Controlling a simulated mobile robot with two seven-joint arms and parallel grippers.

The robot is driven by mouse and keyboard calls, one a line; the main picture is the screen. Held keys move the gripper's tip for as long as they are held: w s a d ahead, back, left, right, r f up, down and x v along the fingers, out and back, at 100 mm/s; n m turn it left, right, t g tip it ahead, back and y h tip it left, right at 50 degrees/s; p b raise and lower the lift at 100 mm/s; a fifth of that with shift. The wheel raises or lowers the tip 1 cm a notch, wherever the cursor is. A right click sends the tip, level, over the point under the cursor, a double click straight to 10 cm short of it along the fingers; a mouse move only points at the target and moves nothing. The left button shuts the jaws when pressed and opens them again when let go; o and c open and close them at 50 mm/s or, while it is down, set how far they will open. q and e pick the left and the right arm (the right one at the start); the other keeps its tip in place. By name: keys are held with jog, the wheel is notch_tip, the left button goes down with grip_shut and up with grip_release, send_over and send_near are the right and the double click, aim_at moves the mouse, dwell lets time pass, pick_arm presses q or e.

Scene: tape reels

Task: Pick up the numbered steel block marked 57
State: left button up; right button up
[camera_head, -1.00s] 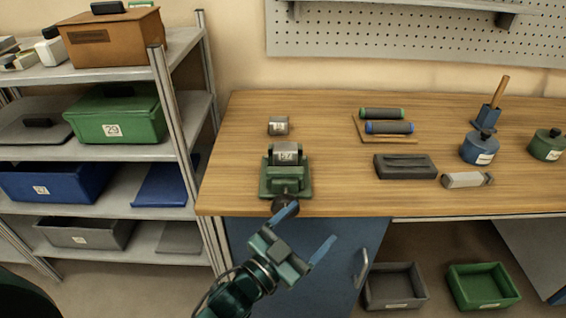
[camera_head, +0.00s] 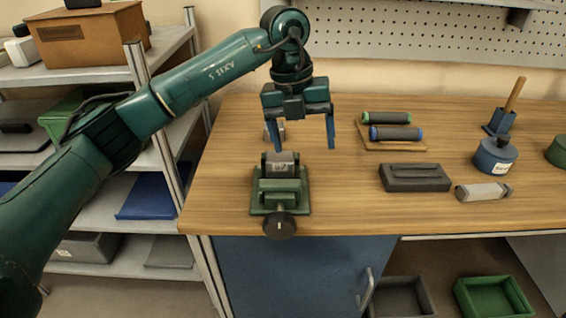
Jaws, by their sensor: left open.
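A grey steel block (camera_head: 280,170) with a pale number label sits between the jaws of a green vise (camera_head: 263,202) at the front left of the bench; I cannot read its number surely. A second small grey block (camera_head: 281,132) stands behind the vise, partly hidden by a finger of my left gripper. My left gripper (camera_head: 304,147) is open and empty, pointing down. My right gripper is not in view.
Two dark rollers with green and blue ends lie on a wooden board (camera_head: 405,146). Right of the vise are a dark grey slab (camera_head: 415,178), a pale labelled bar (camera_head: 480,192) and a blue pot (camera_head: 494,157). Shelving stands left; bare bench top (camera_head: 345,205) lies right of the vise.

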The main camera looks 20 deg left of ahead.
aim_at(280, 156)
pick_arm(q)
jog(key=w+a+r+n+t+y, duration=0.1)
jog(key=w+a+r+n+y, duration=0.15)
jog(key=a, duration=0.25)
jog(key=shift+m, duration=0.45)
jog(key=f, duration=0.4)
jog(key=f+p, duration=0.1)
jog(key=f, duration=0.6)
jog(key=shift+w+a+f+p, duration=0.2)
jog(key=shift+w+f+p, duration=0.15)
jog(key=shift+c, duration=0.6)
jog(key=c, duration=1.2)
